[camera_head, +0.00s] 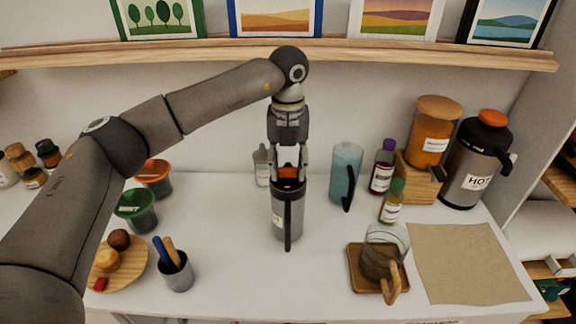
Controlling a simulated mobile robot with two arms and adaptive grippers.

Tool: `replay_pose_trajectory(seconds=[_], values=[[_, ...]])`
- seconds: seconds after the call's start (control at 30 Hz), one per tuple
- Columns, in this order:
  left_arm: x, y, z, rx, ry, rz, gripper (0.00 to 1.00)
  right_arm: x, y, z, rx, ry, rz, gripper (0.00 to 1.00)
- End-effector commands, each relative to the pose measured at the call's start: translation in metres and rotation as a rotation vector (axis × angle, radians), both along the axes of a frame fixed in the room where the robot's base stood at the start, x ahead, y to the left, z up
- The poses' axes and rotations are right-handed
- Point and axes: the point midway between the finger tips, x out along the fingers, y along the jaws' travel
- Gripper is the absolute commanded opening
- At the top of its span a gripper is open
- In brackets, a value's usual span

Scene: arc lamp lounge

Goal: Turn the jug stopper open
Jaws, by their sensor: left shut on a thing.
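In the head view a grey jug (287,215) with a dark handle facing the front stands upright at the middle of the white counter. Its orange stopper (288,173) sits at the top of the jug. My left gripper (288,170) points straight down from above, with its fingers on either side of the stopper, shut on it. The fingers hide part of the stopper, so I cannot tell how far it is turned. My right gripper is not in view.
A blue pitcher (345,172) stands close right of the jug. A glass pot on a wooden tray (353,277) is at front right. A cup with utensils (177,275) is at front left. The counter (240,290) before the jug is clear. A wooden shelf (400,52) runs above.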

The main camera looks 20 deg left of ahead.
Motion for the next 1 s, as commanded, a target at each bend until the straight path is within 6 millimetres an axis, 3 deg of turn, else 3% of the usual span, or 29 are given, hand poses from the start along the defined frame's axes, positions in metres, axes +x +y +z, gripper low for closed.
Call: replay_pose_trajectory(seconds=[0.4,0.43,0.6,1.0], values=[[0.0003,0.0001,0.0013,-0.001,-0.001,0.006,0.17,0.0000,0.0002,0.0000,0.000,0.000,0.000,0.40],[0.0003,0.0001,0.0013,-0.001,-0.001,0.006,0.43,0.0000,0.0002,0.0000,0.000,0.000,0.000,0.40],[0.0001,0.0000,0.0009,-0.001,-0.001,0.005,0.62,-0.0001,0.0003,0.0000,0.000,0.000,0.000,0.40],[0.0005,-0.0002,0.0078,-0.001,-0.001,0.005,0.62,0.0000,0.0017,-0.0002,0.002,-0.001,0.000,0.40]])
